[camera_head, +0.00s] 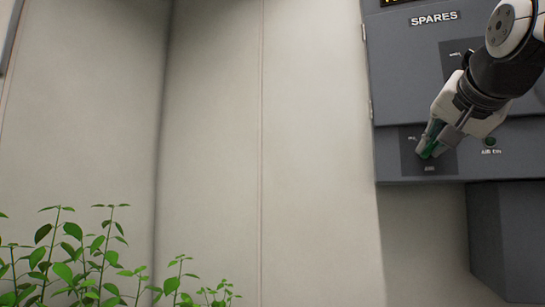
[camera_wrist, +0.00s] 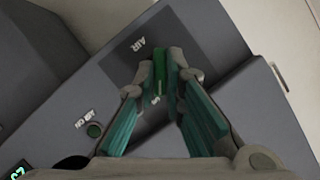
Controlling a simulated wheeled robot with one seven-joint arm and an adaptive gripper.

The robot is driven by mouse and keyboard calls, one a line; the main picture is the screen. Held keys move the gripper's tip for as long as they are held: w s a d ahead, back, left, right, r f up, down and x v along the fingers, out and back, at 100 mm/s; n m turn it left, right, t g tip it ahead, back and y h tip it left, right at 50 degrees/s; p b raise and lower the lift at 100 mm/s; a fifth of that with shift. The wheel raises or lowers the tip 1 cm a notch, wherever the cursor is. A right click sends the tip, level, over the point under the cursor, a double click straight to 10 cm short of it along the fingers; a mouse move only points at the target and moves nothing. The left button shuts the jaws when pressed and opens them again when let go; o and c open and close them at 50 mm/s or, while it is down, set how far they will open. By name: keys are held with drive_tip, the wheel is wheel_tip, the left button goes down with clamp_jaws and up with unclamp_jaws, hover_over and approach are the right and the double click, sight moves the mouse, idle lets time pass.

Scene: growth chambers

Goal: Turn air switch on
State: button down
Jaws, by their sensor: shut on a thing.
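The air switch shows in the wrist view as a green lever (camera_wrist: 160,78) on a dark plate (camera_wrist: 118,62) lettered AIR. My gripper (camera_wrist: 163,72) has its two fingers on either side of this lever and is shut on it. In the head view my gripper (camera_head: 430,152) reaches in from the upper right to the dark AIR plate (camera_head: 410,165) on the grey panel. There the fingers hide most of the switch. A round dark green AIR ON lamp (camera_head: 490,142) sits right of the plate; it also shows in the wrist view (camera_wrist: 94,130) and does not look brightly lit.
The grey cabinet (camera_head: 405,70) carries a SPARES label (camera_head: 434,18) and another dark plate (camera_head: 455,52), partly behind my arm. A grey box (camera_head: 505,240) juts out below right. Green plants (camera_head: 85,265) stand at lower left. The pale wall (camera_head: 250,150) between is clear.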

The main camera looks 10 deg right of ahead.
drive_tip(key=shift+f+m+b, duration=0.1)
drive_tip(key=shift+m+b, duration=0.2)
drive_tip(key=shift+m, duration=0.1)
drive_tip(key=shift+t+y, duration=0.3)
drive_tip(key=c, duration=1.7)
unclamp_jaws()
drive_tip(key=v, duration=1.2)
